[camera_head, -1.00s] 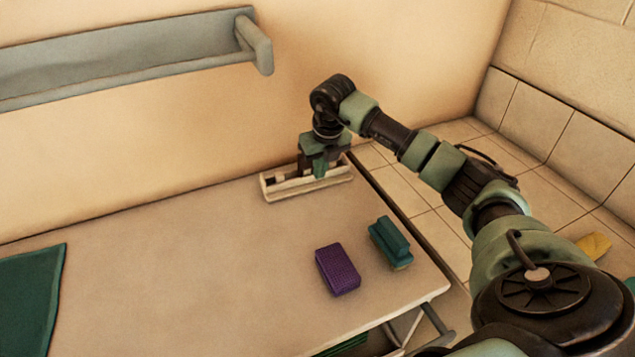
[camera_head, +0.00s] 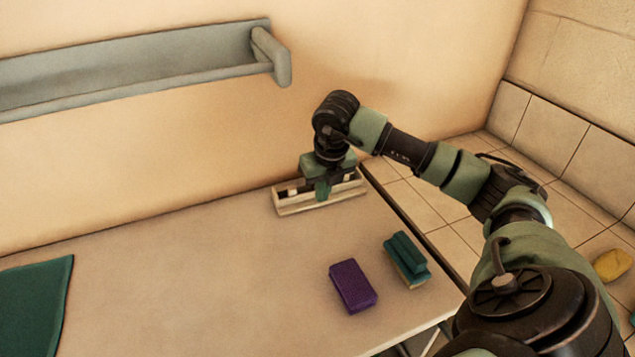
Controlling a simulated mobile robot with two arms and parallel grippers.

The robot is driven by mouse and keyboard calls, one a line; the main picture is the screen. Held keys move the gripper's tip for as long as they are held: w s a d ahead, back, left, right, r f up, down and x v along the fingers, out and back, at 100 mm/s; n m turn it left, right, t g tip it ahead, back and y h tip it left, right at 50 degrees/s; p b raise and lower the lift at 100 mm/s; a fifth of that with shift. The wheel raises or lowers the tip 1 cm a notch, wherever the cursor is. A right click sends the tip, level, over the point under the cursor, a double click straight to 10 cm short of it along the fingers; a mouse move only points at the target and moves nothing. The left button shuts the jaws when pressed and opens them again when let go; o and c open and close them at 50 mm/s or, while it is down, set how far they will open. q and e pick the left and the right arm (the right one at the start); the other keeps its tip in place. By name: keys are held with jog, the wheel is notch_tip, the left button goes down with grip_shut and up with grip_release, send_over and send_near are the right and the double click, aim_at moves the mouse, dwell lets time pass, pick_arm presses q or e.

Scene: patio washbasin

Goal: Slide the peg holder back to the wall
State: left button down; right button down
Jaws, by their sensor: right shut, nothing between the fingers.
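The peg holder (camera_head: 295,207) is a pale, long, low open box on the table at the back right corner, close to the wall. My right gripper (camera_head: 322,192) points down at the holder, with its fingers at the middle of the box. The fingers are shut, and nothing shows between them. The gripper hides part of the holder's inside and its back side, so I cannot tell whether the holder touches the wall. My left gripper is not in view.
A purple sponge (camera_head: 353,286) and a green brush (camera_head: 407,260) lie near the table's right edge. A green cloth (camera_head: 35,305) lies at the left. A grey shelf (camera_head: 130,65) is on the wall above. The middle of the table (camera_head: 190,285) is clear. A yellow object (camera_head: 612,264) lies on the floor.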

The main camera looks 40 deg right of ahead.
aim_at(311, 203)
jog(key=p+x, duration=0.1)
jog(key=x, duration=0.5)
jog(key=shift+w, duration=0.15)
jog(key=shift+w+d+r+p, duration=0.1)
jog(key=shift+w+p, duration=0.15)
jog(key=shift+w, duration=0.3)
jog(key=shift+w+d+r+p, duration=0.1)
jog(key=shift+w+d+p, duration=0.1)
jog(key=shift+w, duration=0.4)
jog(key=shift+w+d+f, duration=0.1)
jog(key=shift+w+d, duration=0.1)
jog(key=shift+w, duration=0.55)
